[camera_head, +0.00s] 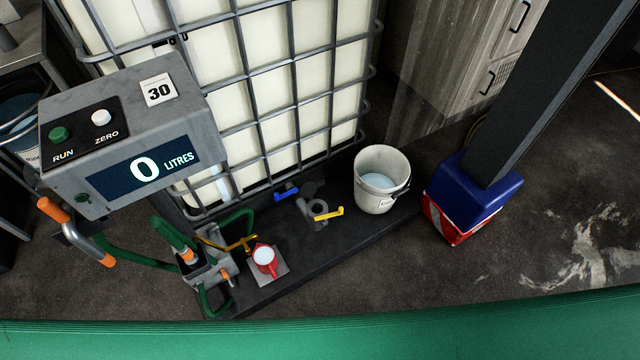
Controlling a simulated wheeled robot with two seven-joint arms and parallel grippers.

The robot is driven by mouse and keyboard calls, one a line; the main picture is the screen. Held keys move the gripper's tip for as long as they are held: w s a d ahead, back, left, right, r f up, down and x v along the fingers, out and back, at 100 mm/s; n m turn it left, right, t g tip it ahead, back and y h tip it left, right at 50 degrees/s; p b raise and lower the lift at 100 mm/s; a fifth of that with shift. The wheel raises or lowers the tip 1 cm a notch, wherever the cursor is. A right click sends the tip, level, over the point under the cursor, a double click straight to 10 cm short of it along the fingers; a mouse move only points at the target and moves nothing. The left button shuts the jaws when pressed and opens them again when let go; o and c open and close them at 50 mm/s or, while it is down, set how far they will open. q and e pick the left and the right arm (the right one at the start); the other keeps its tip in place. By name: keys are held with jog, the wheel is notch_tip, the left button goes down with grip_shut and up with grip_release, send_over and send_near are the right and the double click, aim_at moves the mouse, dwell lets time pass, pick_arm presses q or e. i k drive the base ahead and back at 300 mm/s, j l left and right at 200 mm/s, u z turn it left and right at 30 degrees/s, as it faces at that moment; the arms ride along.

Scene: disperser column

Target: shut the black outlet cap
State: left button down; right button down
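A grey outlet fitting with an open round mouth (318,207) stands low in front of the white caged tank (275,85). A dark rounded piece just above the mouth looks like the black outlet cap (311,187). It appears to sit off the mouth, but it is dark against the black platform and its exact tilt is hard to tell. A yellow lever (330,215) sticks out to the right of the mouth, and a blue lever (286,193) lies to its left. Neither of my grippers shows in the head view.
A white bucket (375,195) with pale liquid stands right of the outlet. A red jug (264,258) stands to its lower left beside the pump and green hoses (184,240). The control box (130,135) reads 0 litres. A blue-and-red post base (470,195) stands at right.

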aim_at(309, 189)
jog(key=i+l+u, duration=0.3)
jog(key=i+l, duration=0.15)
jog(key=l, duration=0.2)
jog(key=i+l+u, duration=0.15)
jog(key=l, duration=0.25)
jog(key=i+l+u, duration=0.1)
jog(key=l, duration=0.25)
jog(key=i, duration=0.1)
